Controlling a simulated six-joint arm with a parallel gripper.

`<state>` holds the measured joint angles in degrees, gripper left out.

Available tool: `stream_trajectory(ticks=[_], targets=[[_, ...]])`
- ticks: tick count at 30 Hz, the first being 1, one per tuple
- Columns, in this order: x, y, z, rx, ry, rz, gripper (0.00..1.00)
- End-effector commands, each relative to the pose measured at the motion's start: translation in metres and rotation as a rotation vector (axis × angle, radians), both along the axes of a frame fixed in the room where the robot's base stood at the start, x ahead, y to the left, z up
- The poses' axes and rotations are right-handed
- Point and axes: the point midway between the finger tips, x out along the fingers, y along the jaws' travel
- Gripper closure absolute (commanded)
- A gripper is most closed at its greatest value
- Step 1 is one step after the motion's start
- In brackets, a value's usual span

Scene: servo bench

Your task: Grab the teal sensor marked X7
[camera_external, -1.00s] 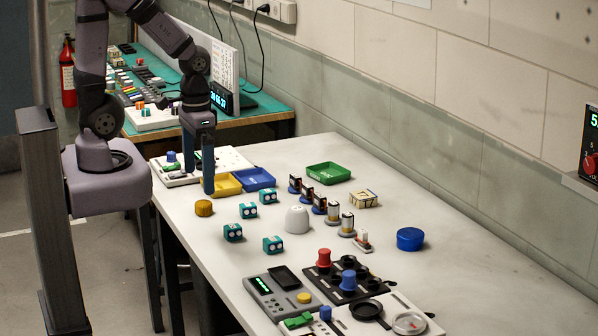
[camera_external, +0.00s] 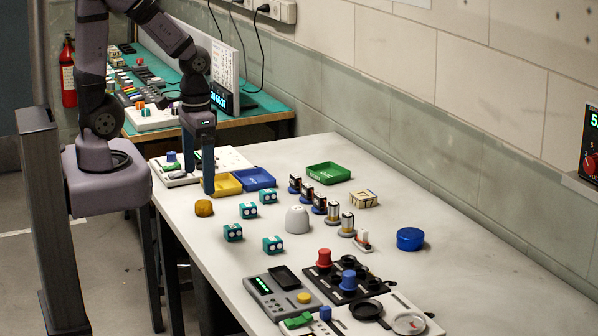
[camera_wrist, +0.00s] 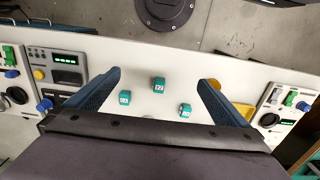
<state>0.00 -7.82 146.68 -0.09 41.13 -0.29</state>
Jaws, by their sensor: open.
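Several teal sensors stand on the white table in the external view: a back one (camera_external: 268,196), a left one (camera_external: 249,210), a front-left one (camera_external: 233,232) and a front one (camera_external: 273,245). In the wrist view three show: a middle one (camera_wrist: 158,84), a left one (camera_wrist: 125,97) and a right one (camera_wrist: 185,110). Their top marks are too small to read surely, so I cannot tell which is X7. My gripper (camera_external: 208,188) is above the far-left table side, beside the yellow tray. In the wrist view its blue fingers (camera_wrist: 160,79) are spread wide and empty.
A yellow tray (camera_external: 228,185), blue tray (camera_external: 256,179) and green tray (camera_external: 328,173) lie at the back. A yellow cap (camera_external: 204,208) and white dome (camera_external: 297,220) stand near the sensors. Devices with knobs (camera_external: 282,296) fill the front. Clear table surrounds the blue cap (camera_external: 410,239).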

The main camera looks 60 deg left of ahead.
Motion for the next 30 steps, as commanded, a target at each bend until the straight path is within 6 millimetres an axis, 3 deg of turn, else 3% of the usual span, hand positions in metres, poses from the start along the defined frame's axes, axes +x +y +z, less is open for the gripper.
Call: stream_trajectory(ticks=[3,9,10,22,30], targets=[[0.000,0.000,0.000,0.000,0.000,0.000,0.00],[0.000,0.000,0.000,0.000,0.000,0.000,0.48],[0.000,0.000,0.000,0.000,0.000,0.000,0.52],[0.001,0.000,0.005,0.000,-0.002,0.000,0.52],[0.002,0.000,0.039,0.000,-0.006,0.000,0.52]])
